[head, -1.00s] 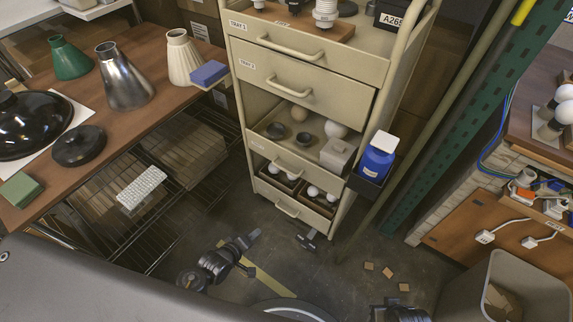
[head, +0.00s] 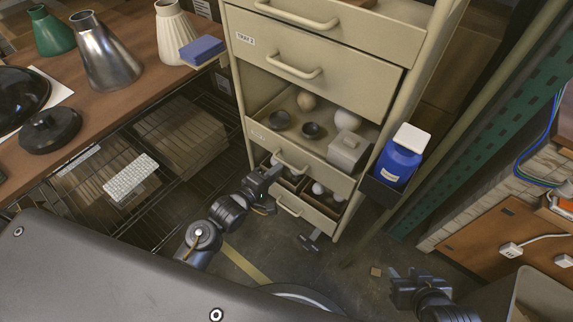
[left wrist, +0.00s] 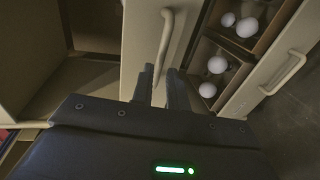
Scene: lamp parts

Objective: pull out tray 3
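The beige cabinet's tray 2 (head: 300,85) has a readable label. The drawer below it, taken as tray 3 (head: 340,178), has a blurred label, a bar handle (head: 292,165) and visible contents: dark bowls, round balls and a grey box. My left gripper (head: 270,174) is at the left end of this handle. In the left wrist view, the fingers (left wrist: 162,85) are apart, with the handle (left wrist: 167,40) running down between or just ahead of their tips; contact cannot be told. My right gripper (head: 402,274) is low at the right, away from the cabinet, and its fingers look apart.
A lower drawer with white bulbs (left wrist: 217,65) shows beneath. A blue bottle (head: 398,162) stands in a holder on the cabinet's right side. A wooden table (head: 130,95) with lamp shades is at the left, above a wire rack (head: 185,150). A bin (head: 535,295) is at the lower right.

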